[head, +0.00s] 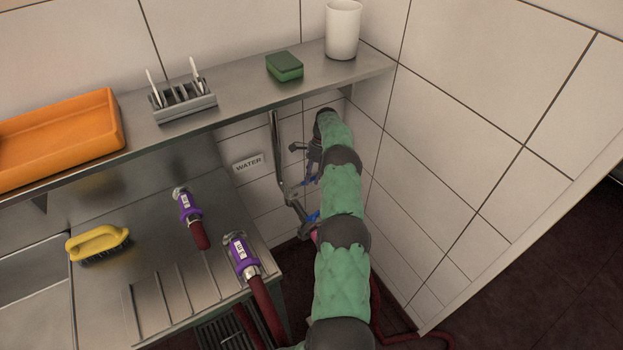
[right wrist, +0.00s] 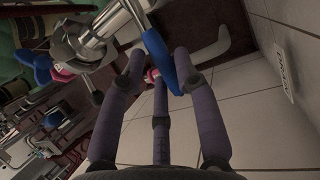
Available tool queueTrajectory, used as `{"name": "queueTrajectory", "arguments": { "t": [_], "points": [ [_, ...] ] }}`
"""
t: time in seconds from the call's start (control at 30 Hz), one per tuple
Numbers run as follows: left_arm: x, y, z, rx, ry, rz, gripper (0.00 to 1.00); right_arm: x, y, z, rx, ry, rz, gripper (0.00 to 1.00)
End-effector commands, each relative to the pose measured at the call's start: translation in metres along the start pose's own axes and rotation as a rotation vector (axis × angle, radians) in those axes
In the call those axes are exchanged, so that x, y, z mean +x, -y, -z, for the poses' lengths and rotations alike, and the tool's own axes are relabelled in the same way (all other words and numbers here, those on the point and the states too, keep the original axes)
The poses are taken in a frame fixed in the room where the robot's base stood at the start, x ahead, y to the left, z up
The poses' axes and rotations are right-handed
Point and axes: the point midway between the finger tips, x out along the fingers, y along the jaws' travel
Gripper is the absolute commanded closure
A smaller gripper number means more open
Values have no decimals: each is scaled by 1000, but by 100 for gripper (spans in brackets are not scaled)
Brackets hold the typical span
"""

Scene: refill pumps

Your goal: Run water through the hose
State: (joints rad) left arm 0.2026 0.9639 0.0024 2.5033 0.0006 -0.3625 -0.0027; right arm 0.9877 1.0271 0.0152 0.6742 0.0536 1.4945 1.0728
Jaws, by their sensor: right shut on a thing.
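A metal water pipe (head: 275,150) runs down the tiled wall beside a WATER sign (head: 248,163), with metal valve fittings low on it. In the right wrist view a metal valve (right wrist: 88,42) carries a blue lever (right wrist: 162,62). My right gripper (right wrist: 158,68) has its fingers around this lever and is shut on it. In the head view my right gripper (head: 311,176) is partly hidden by my green arm. Two red hoses end in purple couplings, one on the drainboard (head: 188,205) and one at its right edge (head: 240,250). My left gripper is out of view.
A steel shelf (head: 230,103) above holds an orange tray (head: 62,137), a rack (head: 183,98), a green sponge (head: 285,66) and a white cup (head: 343,30). A yellow brush (head: 97,243) lies on the drainboard. A tiled wall (head: 455,180) bounds the right side.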

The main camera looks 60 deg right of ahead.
Motion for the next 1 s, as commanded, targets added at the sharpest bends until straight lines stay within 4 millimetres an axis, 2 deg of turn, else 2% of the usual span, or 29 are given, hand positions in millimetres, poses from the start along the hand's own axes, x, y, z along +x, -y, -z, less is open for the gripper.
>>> {"name": "queueTrajectory", "arguments": {
  "t": [0.23, 0.27, 0.3, 0.33, 0.73, 0.87, 1.0],
  "points": [
    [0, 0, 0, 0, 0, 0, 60, 1, 0, 0, -4, -2, 0, 100],
    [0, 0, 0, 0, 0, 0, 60, 1, 0, 0, -4, -2, 0, 60],
    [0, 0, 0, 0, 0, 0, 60, 1, 0, 0, -4, -1, 0, 49],
    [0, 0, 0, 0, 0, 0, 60, 1, 0, 0, -4, -1, 0, 44],
    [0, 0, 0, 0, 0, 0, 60, -5, 0, -2, -2, -1, 2, 44],
    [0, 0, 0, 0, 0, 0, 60, -19, -3, -8, -3, -2, 3, 44],
    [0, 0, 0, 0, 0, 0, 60, -43, -8, -17, -4, -3, 4, 44]
  ]
}}
